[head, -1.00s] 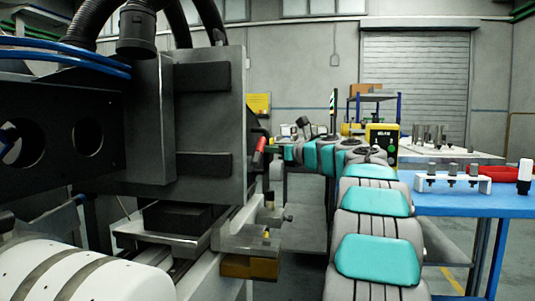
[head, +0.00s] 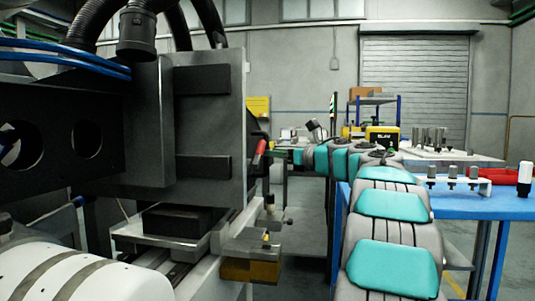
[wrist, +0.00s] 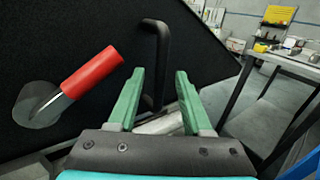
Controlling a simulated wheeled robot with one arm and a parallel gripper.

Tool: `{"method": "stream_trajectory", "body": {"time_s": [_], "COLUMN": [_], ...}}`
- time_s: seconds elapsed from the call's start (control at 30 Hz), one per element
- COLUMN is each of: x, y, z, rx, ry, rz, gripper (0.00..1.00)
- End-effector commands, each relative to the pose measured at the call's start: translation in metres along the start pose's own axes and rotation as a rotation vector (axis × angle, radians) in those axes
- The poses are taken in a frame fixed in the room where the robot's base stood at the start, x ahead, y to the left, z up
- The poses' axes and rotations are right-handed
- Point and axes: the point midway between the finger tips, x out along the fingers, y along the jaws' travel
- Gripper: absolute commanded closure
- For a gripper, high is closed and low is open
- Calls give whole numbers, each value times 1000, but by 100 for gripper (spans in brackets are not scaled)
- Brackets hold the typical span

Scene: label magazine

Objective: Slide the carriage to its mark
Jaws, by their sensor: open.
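My gripper (wrist: 160,72) is open, with its two green fingers pointing at a dark panel (wrist: 90,35) in the wrist view. A black bar handle (wrist: 163,48) stands upright on that panel, in line with the gap between the fingertips; I cannot tell whether either finger touches it. A red-gripped lever (wrist: 92,72) sticks out of a round grey boss to the left. In the head view the red lever (head: 259,152) shows at the right side of the large grey machine block (head: 205,125). I cannot make out for sure which part is the carriage, or its mark.
A brass-coloured block (head: 250,271) sits low on the machine's right side. A blue table (head: 460,202) on the right carries a white rack (head: 485,187) with several grey pegs and a red item (head: 505,175). A grey-topped table (wrist: 290,66) stands right in the wrist view.

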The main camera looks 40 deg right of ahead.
Motion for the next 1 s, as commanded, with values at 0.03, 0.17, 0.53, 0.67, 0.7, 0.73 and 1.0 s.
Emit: {"method": "stream_trajectory", "body": {"time_s": [0.03, 0.17, 0.53, 0.67, 0.7, 0.73, 1.0], "x": [-10, -29, -44, -44, -44, -44, -44], "y": [-1, 0, 1, 1, 1, 1, 0], "z": [0, 1, 1, 1, 1, 1, 1], "rx": [-1, -3, -3, -3, -3, -3, -2], "ry": [-1, -1, -1, -1, -1, -1, -1], "rz": [-4, -5, -1, -1, -1, -1, -2], "gripper": [50, 50, 50, 50, 50, 50, 50]}}
